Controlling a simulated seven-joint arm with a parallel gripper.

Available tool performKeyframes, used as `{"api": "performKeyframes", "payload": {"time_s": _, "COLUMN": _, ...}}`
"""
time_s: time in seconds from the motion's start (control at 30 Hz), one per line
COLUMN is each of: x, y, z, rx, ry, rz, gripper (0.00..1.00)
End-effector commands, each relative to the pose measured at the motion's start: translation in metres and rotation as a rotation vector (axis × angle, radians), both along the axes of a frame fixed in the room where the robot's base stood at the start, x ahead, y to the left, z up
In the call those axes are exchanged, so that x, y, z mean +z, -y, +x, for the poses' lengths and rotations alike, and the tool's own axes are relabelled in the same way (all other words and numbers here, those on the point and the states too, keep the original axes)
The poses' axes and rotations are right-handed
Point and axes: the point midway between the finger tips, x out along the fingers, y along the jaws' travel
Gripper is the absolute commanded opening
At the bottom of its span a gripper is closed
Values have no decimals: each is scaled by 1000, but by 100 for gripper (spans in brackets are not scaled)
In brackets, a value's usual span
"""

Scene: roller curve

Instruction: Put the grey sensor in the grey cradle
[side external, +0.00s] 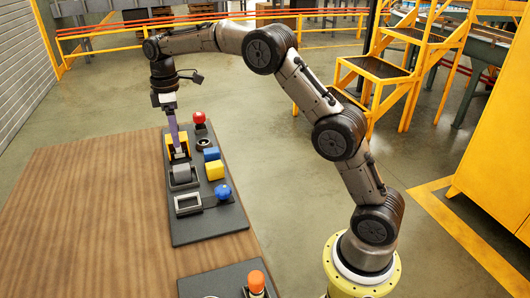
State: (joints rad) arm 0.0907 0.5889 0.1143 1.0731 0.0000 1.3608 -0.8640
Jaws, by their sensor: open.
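A grey block (181,173), which looks like the grey sensor, sits in or on a dark frame (184,187) on the dark panel. I cannot tell whether that frame is the grey cradle. A light grey rectangular frame (188,211), empty, lies just nearer the camera. My gripper (178,150) points down above the far left part of the panel, next to a yellow block (184,139) and just beyond the grey block. It is open. The space between its fingers is too small to see clearly.
On the panel's right side stand a red knob (199,117), a black ring (203,143), a blue block (211,154), a yellow block (214,170) and a blue knob (222,192). A second panel (205,285) with an orange cylinder (256,282) is at the front. The wooden table (90,220) is clear at left.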

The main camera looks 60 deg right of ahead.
Motion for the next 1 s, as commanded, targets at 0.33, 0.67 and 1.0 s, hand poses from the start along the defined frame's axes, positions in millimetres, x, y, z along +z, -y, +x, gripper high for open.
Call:
{"api": "performKeyframes", "payload": {"time_s": 0.33, "x": 85, "y": -22, "z": -103, "rx": -227, "ry": 153, "rz": 9, "gripper": 74}}
{"api": "performKeyframes", "payload": {"time_s": 0.67, "x": 106, "y": -39, "z": -243, "rx": -493, "ry": 319, "rz": 73, "gripper": 74}}
{"api": "performKeyframes", "payload": {"time_s": 1.0, "x": 62, "y": -48, "z": -352, "rx": -715, "ry": 444, "rz": 170, "gripper": 74}}
